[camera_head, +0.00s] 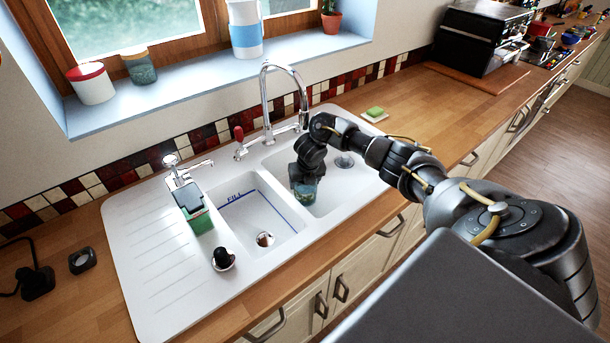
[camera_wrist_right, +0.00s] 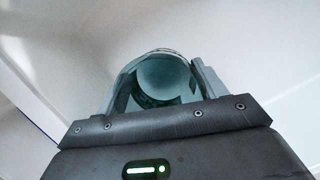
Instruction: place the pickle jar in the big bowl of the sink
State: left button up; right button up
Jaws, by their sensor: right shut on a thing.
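The pickle jar (camera_head: 306,193) is a glass jar with greenish contents, low inside the right-hand, bigger bowl (camera_head: 336,188) of the white sink. My right gripper (camera_head: 305,180) points down into that bowl and is shut on the jar. In the right wrist view the jar (camera_wrist_right: 165,78) sits between the two fingers (camera_wrist_right: 160,88), with pale bowl walls around it. I cannot tell whether its base touches the bowl floor. My left gripper is not in view.
The smaller bowl (camera_head: 255,215) with a FILL line lies to the left. A chrome tap (camera_head: 266,95) stands behind the sink. A green caddy (camera_head: 193,212) and a dark round-topped item (camera_head: 223,258) stand left of the smaller bowl. A sponge (camera_head: 375,112) lies behind right.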

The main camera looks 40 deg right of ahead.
jog(key=shift+f, duration=0.1)
jog(key=o, duration=1.1)
jog(key=shift+w, duration=0.1)
jog(key=shift+o, duration=0.2)
jog(key=shift+r, duration=0.25)
jog(key=p+v, duration=0.1)
jog(key=v, duration=0.6)
jog(key=shift+p, duration=0.35)
jog(key=shift+r, duration=0.1)
